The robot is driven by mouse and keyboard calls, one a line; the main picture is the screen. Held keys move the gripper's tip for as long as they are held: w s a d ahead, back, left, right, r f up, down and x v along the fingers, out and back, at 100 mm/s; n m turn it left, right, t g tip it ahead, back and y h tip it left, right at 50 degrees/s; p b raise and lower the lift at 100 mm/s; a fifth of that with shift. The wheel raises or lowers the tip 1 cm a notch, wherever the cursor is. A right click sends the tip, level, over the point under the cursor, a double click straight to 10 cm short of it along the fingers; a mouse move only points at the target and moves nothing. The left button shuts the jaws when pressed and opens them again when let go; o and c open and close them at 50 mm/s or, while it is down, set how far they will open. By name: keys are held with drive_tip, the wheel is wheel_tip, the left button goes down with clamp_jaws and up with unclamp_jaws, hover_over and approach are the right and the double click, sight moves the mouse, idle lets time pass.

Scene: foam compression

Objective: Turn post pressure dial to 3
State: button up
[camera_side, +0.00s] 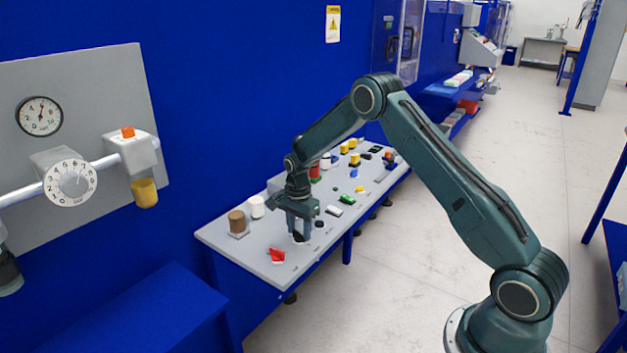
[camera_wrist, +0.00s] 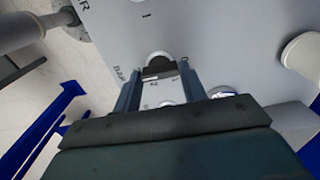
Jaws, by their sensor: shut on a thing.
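In the wrist view my gripper's two fingers (camera_wrist: 159,84) stand on either side of the black dial knob (camera_wrist: 159,67). Printed numbers, including a 1 and a 2, and lettering like "BAR" show on the panel around it. I cannot read exactly which number the knob points to. Part of the dial is hidden by my fingers.
A numbered white dial (camera_side: 70,183) and a gauge (camera_side: 39,116) are on the wall plate at left.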

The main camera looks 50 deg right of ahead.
sight(299, 232)
drive_tip(key=o, duration=1)
drive_tip(key=shift+r, duration=0.1)
drive_tip(key=shift+r, duration=6.85)
